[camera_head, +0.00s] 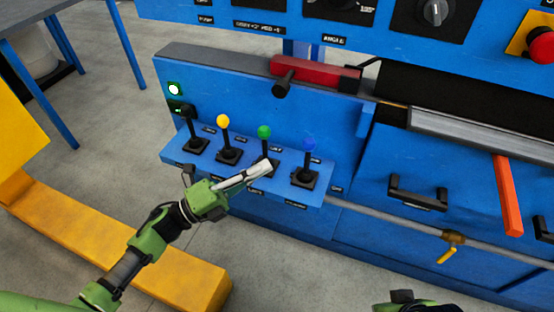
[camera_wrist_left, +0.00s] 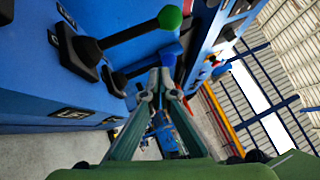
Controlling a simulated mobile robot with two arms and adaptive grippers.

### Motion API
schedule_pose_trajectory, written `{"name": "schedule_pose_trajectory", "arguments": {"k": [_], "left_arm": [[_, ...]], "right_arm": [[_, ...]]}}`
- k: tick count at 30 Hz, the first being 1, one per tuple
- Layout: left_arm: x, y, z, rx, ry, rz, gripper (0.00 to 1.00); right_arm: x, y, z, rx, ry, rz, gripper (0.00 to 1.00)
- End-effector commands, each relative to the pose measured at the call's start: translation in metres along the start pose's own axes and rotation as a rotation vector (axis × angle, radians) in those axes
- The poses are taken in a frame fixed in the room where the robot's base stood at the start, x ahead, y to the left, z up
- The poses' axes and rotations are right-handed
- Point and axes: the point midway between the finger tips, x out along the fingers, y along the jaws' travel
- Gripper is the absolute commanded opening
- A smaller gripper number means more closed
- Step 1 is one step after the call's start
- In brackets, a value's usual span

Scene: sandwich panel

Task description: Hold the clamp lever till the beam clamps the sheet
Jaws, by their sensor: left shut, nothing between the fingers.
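A row of levers stands on the blue ledge (camera_head: 240,178): one with a black knob (camera_head: 188,112), one yellow (camera_head: 222,121), one green (camera_head: 264,131) and one blue (camera_head: 310,144). Their labels are too small to read surely, so I cannot tell which is the clamp lever. My left gripper (camera_head: 266,168) is shut and empty, its tips low beside the green lever's shaft. In the left wrist view the fingers (camera_wrist_left: 162,88) lie below the green knob (camera_wrist_left: 170,17), near the blue knob (camera_wrist_left: 172,52). A long grey bar (camera_head: 485,133) lies along the machine; I cannot make out the sheet.
A green lamp (camera_head: 175,88) glows at the panel's left. A red block (camera_head: 305,73) with a black handle sits above the levers. A black handle (camera_head: 418,194) and a yellow-handled valve (camera_head: 449,248) are at right. A yellow structure (camera_head: 120,245) stands at lower left.

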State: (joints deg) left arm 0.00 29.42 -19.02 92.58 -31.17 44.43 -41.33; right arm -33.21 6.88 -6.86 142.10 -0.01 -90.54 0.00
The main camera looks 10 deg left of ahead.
Motion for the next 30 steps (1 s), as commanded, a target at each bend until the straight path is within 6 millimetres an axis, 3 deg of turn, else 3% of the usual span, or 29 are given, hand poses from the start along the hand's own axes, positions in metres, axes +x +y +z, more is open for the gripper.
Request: {"name": "schedule_pose_trajectory", "arguments": {"k": [3, 9, 30], "left_arm": [[-0.022, 0.002, -0.001, -0.001, 0.000, 0.004, 0.00], [-0.040, 0.002, 0.000, -0.001, 0.000, 0.001, 0.00], [-0.042, 0.002, 0.000, 0.000, 0.000, 0.001, 0.00]], "right_arm": [[0.000, 0.000, 0.000, 0.000, 0.000, 0.000, 0.00], [0.000, 0.000, 0.000, 0.000, 0.000, 0.000, 0.00], [0.000, 0.000, 0.000, 0.000, 0.000, -0.001, 0.00]]}}
